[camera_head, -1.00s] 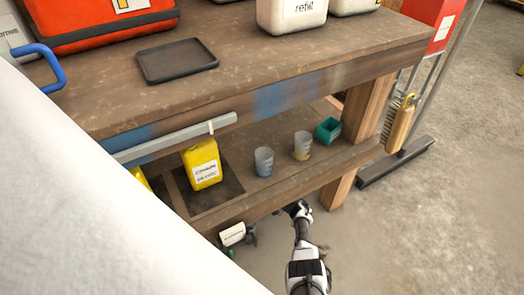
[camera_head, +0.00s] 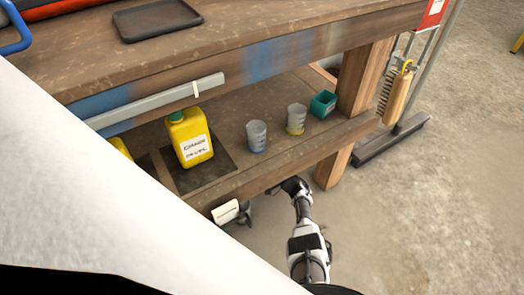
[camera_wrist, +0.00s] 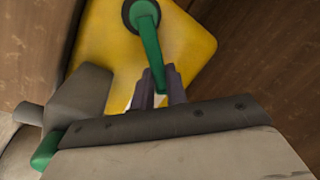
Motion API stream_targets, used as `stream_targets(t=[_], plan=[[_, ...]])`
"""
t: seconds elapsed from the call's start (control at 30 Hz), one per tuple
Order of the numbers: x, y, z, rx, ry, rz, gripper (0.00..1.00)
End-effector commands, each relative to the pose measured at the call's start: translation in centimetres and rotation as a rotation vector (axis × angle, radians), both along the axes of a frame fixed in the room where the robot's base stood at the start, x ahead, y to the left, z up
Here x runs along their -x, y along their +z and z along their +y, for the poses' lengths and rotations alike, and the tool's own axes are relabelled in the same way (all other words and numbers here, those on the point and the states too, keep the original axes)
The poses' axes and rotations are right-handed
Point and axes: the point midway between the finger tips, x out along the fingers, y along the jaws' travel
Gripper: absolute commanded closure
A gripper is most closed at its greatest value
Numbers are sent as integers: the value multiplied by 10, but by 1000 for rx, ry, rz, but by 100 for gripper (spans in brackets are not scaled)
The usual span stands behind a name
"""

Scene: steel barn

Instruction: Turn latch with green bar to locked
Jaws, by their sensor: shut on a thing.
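In the wrist view the green bar (camera_wrist: 151,45) of the latch runs down from a dark round pivot (camera_wrist: 140,14) on a yellow plate (camera_wrist: 195,50). It points almost straight down in that picture. My gripper (camera_wrist: 158,90) has its two dark fingers on either side of the bar's lower end and is shut on it. In the head view my gripper (camera_head: 292,186) is by the front edge of the lower shelf. The latch cannot be made out there.
The wooden bench's lower shelf (camera_head: 235,187) carries a yellow jug (camera_head: 191,140), two cups (camera_head: 257,137) (camera_head: 296,119) and a teal bin (camera_head: 323,104). A white tag (camera_head: 226,212) is left of my gripper. A broom (camera_head: 390,140) stands right.

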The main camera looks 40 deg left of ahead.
Motion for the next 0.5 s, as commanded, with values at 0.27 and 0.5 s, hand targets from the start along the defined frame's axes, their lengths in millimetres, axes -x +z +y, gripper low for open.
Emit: stream_targets(t=[0.27, 0.5], plan=[[0, -2, -1, -4, 1, 17, 100], [1, -2, -1, -4, 1, 16, 81]])
